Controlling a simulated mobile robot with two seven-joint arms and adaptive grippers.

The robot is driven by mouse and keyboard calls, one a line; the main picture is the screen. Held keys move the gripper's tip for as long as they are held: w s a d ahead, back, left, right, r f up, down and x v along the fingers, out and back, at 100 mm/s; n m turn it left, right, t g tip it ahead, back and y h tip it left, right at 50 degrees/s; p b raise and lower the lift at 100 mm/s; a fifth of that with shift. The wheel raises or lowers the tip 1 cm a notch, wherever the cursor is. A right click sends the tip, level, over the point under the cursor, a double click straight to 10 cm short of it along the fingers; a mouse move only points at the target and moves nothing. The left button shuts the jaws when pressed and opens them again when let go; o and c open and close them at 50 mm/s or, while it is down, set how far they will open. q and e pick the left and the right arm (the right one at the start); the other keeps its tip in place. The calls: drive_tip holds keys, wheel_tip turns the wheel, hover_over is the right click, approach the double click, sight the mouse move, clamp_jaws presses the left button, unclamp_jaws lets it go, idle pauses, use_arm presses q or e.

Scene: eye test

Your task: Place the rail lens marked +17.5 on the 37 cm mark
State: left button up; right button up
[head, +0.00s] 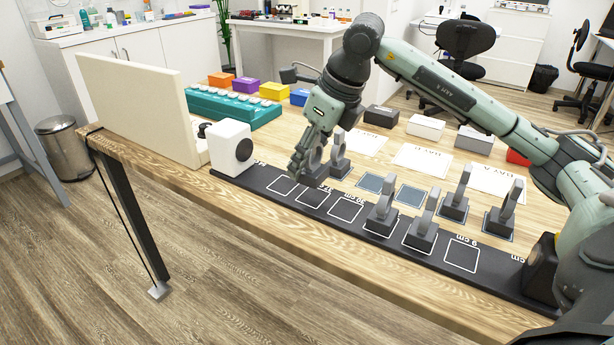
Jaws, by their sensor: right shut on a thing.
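My right gripper (303,158) reaches down over the rail from the right, shut on a dark grey rail lens (318,170) that it partly hides. I cannot read the marking on this lens. The black rail (490,279) runs along the table's front edge with white outlined squares and cm labels. I cannot make out the 37 cm label. The held lens is above or on the rail's rear edge; I cannot tell whether it touches. Another lens (339,166) stands just right of it. Two lenses stand on the rail, one (380,216) left of the other (421,236). My left gripper is not in view.
Two more lenses, one (453,207) left of the other (499,222), stand behind the rail, near empty blue-grey pads (411,195). A white box device (231,148) stands at the rail's left end beside a cream panel (140,105). A teal rack (232,108) and coloured boxes lie behind.

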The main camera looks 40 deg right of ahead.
sight(307, 176)
drive_tip(key=shift+w+d+f, duration=0.1)
drive_tip(key=shift+d+f, duration=0.05)
drive_tip(key=shift+f, duration=1.95)
drive_tip(key=shift+f, duration=0.1)
drive_tip(key=o, duration=1.3)
drive_tip(key=shift+c, duration=0.2)
drive_tip(key=v, duration=1.2)
